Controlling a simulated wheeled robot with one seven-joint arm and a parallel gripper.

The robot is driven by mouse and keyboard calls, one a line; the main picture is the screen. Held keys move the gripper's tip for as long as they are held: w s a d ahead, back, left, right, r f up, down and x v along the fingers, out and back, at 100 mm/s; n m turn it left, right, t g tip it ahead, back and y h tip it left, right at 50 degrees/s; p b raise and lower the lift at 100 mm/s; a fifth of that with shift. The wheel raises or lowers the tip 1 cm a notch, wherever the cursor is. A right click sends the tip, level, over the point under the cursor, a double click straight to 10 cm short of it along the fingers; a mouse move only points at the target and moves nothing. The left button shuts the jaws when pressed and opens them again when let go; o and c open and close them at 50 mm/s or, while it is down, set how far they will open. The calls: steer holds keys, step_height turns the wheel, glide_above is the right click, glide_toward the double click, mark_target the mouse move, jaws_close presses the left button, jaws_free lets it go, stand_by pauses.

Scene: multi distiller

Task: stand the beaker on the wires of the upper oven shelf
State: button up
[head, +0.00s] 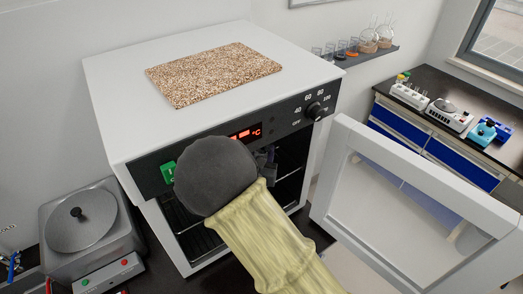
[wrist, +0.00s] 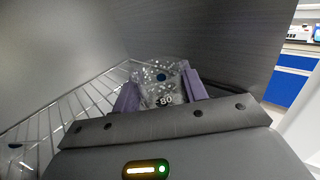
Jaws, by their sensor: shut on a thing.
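My gripper (wrist: 160,92) is inside the oven, its two purple fingers shut on the clear glass beaker (wrist: 158,72). Wires of an oven shelf (wrist: 75,108) run to the left of and behind the beaker in the wrist view. I cannot tell whether the beaker's base touches them. In the head view the oven (head: 120,110) stands open, and my arm hides the beaker and much of the opening. Part of my gripper (head: 265,162) shows dark at the opening.
The open oven door (head: 335,190) stands out to the right. A speckled board (head: 213,75) lies on the oven top. A grey heating bath (head: 85,225) stands to the left. In the wrist view, oven walls close in on both sides.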

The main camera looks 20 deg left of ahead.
steer(key=shift+f, duration=0.25)
steer(key=shift+f, duration=0.15)
steer(key=o, duration=1)
